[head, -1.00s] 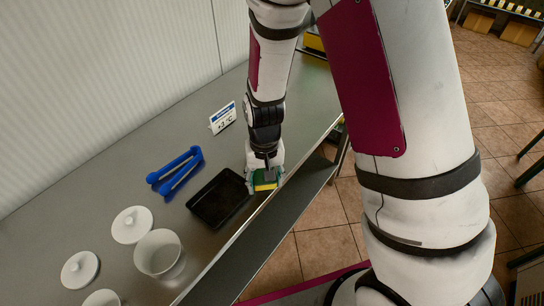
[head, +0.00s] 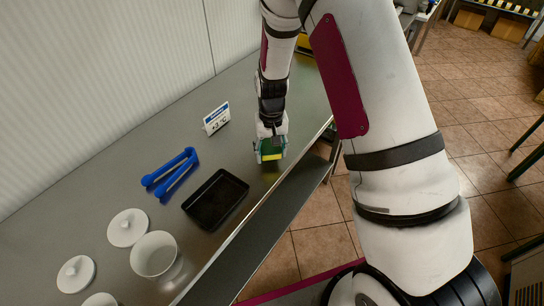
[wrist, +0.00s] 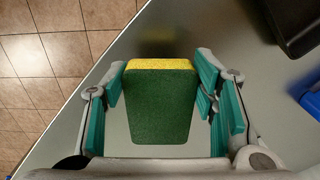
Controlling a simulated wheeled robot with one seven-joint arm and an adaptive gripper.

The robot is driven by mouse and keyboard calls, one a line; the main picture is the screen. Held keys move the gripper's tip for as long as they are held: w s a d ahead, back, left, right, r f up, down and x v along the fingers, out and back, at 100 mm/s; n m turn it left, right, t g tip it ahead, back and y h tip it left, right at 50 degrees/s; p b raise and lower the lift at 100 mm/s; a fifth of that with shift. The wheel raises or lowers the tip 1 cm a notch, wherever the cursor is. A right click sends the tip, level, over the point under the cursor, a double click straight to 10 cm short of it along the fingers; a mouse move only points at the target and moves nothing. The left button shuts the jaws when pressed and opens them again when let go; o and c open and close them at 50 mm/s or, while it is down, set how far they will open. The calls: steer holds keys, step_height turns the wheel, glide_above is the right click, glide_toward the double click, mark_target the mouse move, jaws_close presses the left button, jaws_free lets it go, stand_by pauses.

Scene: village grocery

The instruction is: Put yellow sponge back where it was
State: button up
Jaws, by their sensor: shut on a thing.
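The yellow sponge (head: 271,156) has a green scouring side, which fills the middle of the wrist view (wrist: 160,100) with a yellow edge at its far end. My gripper (head: 271,146) is shut on it, its teal-padded fingers on both sides of the sponge in the wrist view. The gripper hangs over the metal counter (head: 240,105), near its front edge, to the right of the black tray (head: 216,199). The gap between sponge and counter is hard to judge; a faint yellowish reflection shows beyond it in the wrist view.
A small temperature sign (head: 216,118) stands behind. A white pot (head: 156,255) and white lids (head: 129,227) are at the lower left. The counter's front edge drops to a lower shelf and tiled floor.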

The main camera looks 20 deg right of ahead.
steer(key=shift+w+d+f+p, duration=0.15)
steer(key=shift+w+f+p, duration=0.05)
steer(key=shift+f, duration=0.7)
steer(key=shift+w+d+f+p, duration=0.1)
steer(key=shift+w+f+p, duration=0.1)
steer(key=shift+f, duration=0.7)
steer(key=shift+f, duration=0.1)
steer(key=o, duration=0.8)
